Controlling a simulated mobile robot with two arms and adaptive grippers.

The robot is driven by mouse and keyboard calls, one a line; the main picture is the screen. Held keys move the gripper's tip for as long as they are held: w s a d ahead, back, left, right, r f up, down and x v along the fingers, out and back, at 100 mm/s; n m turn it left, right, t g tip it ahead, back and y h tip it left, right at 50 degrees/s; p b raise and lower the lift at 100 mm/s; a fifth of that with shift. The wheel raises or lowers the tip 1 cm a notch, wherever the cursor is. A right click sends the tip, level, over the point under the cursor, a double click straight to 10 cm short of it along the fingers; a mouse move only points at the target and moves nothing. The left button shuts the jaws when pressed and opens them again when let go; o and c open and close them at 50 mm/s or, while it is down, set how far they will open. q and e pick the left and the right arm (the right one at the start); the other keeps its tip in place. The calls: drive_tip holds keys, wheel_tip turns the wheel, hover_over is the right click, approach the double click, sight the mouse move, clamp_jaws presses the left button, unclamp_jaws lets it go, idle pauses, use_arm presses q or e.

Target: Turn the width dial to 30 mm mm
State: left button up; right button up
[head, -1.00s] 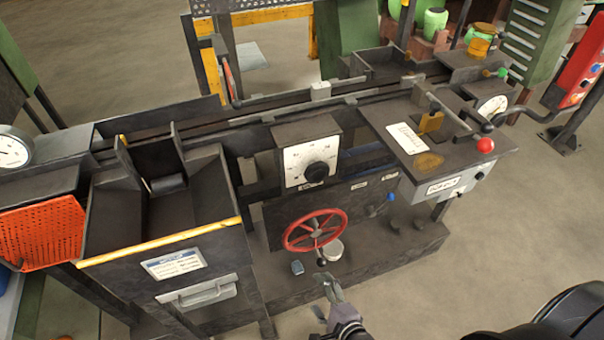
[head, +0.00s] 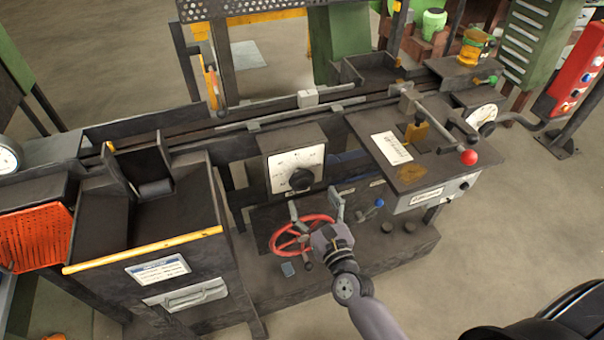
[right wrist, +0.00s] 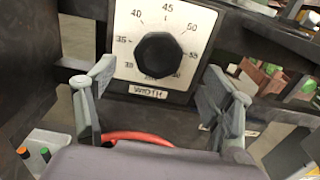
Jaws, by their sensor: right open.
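The width dial is a round black knob (head: 301,179) on a white square plate (head: 284,166) on the front of the machine. In the right wrist view the knob (right wrist: 158,55) sits in the middle of the numbered plate (right wrist: 125,22), with a "WIDTH" label (right wrist: 148,91) below it. Its pointer setting cannot be made out. My right gripper (head: 315,203) is open and empty, just below and in front of the dial. In the right wrist view its fingers (right wrist: 160,80) stand left and right of the knob, apart from it. My left gripper is not in view.
A red handwheel (head: 284,232) is below the dial, partly behind my right gripper. A blue-knobbed lever (head: 379,202) is to its right. A shelf with a red-ball lever (head: 468,157) juts out at right. A dark bin with a yellow edge (head: 150,248) stands at left.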

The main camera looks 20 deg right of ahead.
sight(303, 181)
drive_tip(key=w+p, duration=0.1)
drive_tip(key=w, duration=0.7)
drive_tip(key=shift+w+a, duration=0.15)
drive_tip(key=shift+a, duration=0.05)
drive_tip(key=shift+c, duration=0.6)
drive_tip(key=c, duration=1)
drive_tip(key=shift+c, duration=0.2)
